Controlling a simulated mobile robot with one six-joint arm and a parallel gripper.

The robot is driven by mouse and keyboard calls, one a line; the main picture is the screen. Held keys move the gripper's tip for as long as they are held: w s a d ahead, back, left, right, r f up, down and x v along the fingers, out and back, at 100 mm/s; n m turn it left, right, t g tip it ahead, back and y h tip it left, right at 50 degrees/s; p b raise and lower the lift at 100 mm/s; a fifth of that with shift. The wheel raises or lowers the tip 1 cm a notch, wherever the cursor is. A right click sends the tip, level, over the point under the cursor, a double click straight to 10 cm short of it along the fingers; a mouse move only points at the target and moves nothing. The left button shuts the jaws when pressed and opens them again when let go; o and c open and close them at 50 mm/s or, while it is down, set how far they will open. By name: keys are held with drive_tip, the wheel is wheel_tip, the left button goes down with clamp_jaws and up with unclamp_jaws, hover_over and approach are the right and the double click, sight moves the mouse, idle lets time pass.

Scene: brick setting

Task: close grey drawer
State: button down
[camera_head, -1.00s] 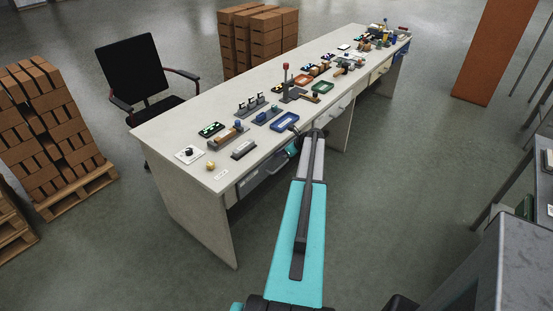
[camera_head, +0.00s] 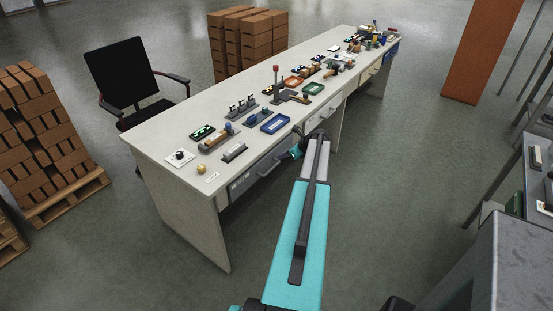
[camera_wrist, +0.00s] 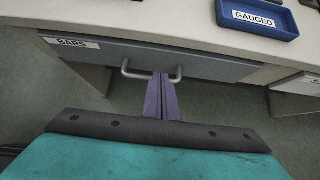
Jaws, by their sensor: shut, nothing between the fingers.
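The grey drawer (camera_head: 246,182) is under the near end of the long desk; its front also shows in the wrist view (camera_wrist: 210,66), with a "BARS" label (camera_wrist: 71,43) and a silver bar handle (camera_wrist: 133,75). The drawer front looks nearly in line with the desk edge; any small gap is hard to tell. My gripper (camera_wrist: 161,78) is shut and empty, its fingertips at the middle of the handle. Whether they touch it, I cannot tell. In the head view my arm hides the gripper's tips.
The desk top (camera_head: 160,136) holds trays, tools and small parts, including a blue tray (camera_head: 275,123) labelled "GAUGED" above the drawer. A black chair (camera_head: 122,75) stands behind the desk. Brick pallets (camera_head: 60,200) are at left. A grey workbench (camera_head: 520,250) is at right.

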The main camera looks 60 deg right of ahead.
drive_tip(key=b+v, duration=0.1)
drive_tip(key=v, duration=0.5)
drive_tip(key=shift+s+r, duration=0.1)
idle(0.5)
